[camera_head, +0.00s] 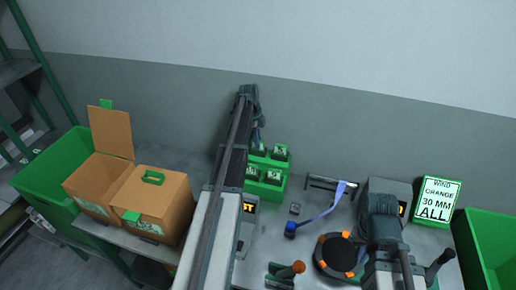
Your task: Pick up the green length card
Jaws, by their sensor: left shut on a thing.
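A green rack (265,190) holds several small green cards with white labels, among them one at the back right (280,152) and one at the front right (273,176). The labels are too small to read. My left arm reaches up past the rack's left side. My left gripper (257,134) is at the back left of the rack, shut on a green card (258,149) there; its fingers are small and dark in this view. My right gripper (382,240) is at the right of the table, seen from above; its fingers are hidden by its own wrist.
A sign reading "WIND ORANGE 30 MM ALL" (437,201) stands at the right beside a green bin (492,245). Cardboard boxes (160,205) are at left.

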